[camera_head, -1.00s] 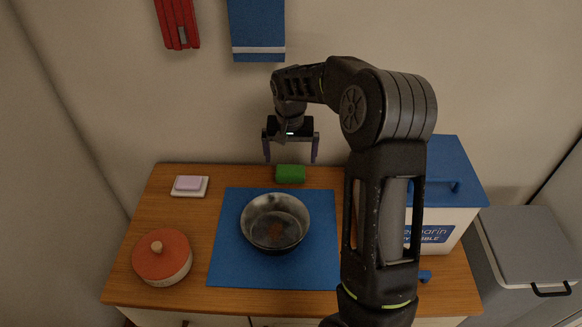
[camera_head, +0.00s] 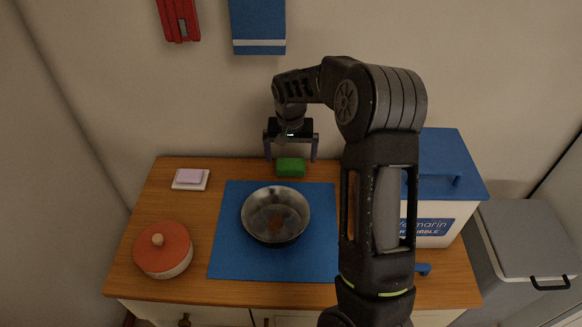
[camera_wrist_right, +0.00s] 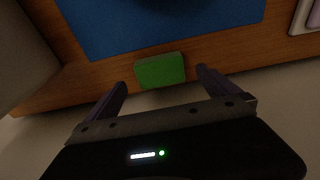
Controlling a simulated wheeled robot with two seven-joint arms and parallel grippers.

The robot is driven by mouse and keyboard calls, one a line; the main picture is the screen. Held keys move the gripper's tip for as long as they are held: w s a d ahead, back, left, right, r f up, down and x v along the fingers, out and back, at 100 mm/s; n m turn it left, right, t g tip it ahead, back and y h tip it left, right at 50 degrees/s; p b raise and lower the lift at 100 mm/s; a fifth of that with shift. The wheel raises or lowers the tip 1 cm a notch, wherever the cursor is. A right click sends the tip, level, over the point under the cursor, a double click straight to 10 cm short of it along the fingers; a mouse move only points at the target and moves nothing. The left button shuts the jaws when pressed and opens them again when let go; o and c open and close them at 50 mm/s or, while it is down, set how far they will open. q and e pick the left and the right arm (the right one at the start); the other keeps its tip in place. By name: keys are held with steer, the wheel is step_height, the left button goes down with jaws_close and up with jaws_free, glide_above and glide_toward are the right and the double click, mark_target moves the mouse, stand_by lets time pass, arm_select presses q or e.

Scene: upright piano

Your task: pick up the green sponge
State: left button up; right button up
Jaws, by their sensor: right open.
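The green sponge (camera_head: 290,168) lies on the wooden counter near its back edge, behind the blue mat. My right gripper (camera_head: 291,160) is open, pointing down, with one finger on each side of the sponge in the head view. In the right wrist view the sponge (camera_wrist_right: 160,70) shows ahead of the open fingers of the right gripper (camera_wrist_right: 160,80), roughly centred between them. No contact with the sponge can be made out. My left gripper is not in view.
A metal bowl (camera_head: 275,215) stands on the blue mat (camera_head: 230,262). A lidded orange pot (camera_head: 163,250) and a soap on a dish (camera_head: 190,179) are at left. A blue-lidded white box (camera_head: 440,165) stands at right, partly behind my arm. The wall is close behind.

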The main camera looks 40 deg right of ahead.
mark_target(291, 164)
steer(key=f, duration=0.4)
steer(key=shift+w+d+f, duration=0.3)
steer(key=shift+d+f, duration=0.05)
steer(key=shift+c, duration=0.3)
steer(key=c, duration=1.3)
steer(key=shift+a+r, duration=0.1)
steer(key=shift+r, duration=0.05)
steer(key=shift+s+a+r, duration=0.1)
steer(key=shift+r, duration=0.4)
step_height(291, 164, up, 11)
steer(key=s+a+b, duration=0.1)
steer(key=s+a, duration=1.1)
steer(key=s, duration=0.3)
steer(key=shift+a+f+b, duration=0.3)
steer(key=shift+f, duration=0.05)
